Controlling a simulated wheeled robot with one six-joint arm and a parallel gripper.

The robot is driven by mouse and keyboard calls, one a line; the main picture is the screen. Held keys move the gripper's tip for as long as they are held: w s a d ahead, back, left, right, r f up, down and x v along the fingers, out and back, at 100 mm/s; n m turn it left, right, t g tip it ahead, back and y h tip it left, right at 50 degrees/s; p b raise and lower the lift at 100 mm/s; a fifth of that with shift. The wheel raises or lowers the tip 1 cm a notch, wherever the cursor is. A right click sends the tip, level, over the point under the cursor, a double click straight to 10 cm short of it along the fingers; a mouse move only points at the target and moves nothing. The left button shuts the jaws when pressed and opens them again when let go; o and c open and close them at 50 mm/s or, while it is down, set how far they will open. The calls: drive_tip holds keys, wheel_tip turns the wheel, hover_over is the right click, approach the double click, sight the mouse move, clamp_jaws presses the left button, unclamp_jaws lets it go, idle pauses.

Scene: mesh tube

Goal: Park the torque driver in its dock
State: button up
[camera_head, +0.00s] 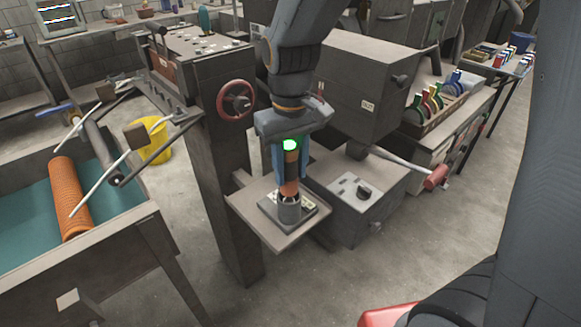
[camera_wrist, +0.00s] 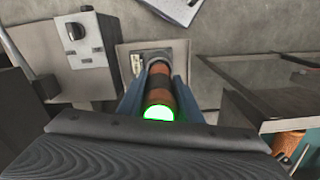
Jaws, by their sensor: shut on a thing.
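The torque driver (camera_head: 291,165) is an upright orange-brown and dark cylinder with a glowing green top. My gripper (camera_head: 291,160) is shut on it, with blue fingers on either side. Its lower end is at the grey cup of the dock (camera_head: 289,212), which stands on a small shelf; whether it is fully seated I cannot tell. In the wrist view the driver (camera_wrist: 159,90) lies between the blue fingers, its far end over the dock plate (camera_wrist: 178,50). The inside of the dock is hidden.
The small shelf (camera_head: 253,212) juts from a dark column with a red handwheel (camera_head: 235,100). A grey machine with a red-handled lever (camera_head: 436,176) stands close on the right. A bench with an orange mesh tube (camera_head: 70,198) is at left. Open floor lies in front.

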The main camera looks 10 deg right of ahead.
sight(290, 148)
drive_tip(key=shift+f+b, duration=0.7)
drive_tip(key=shift+f, duration=0.9)
idle(1.6)
drive_tip(key=o, duration=1.3)
drive_tip(key=shift+c, duration=0.2)
wheel_tip(290, 148, up, 8)
drive_tip(key=shift+f+b, duration=0.1)
drive_tip(key=shift+b, duration=0.25)
drive_tip(key=shift+s, duration=0.15)
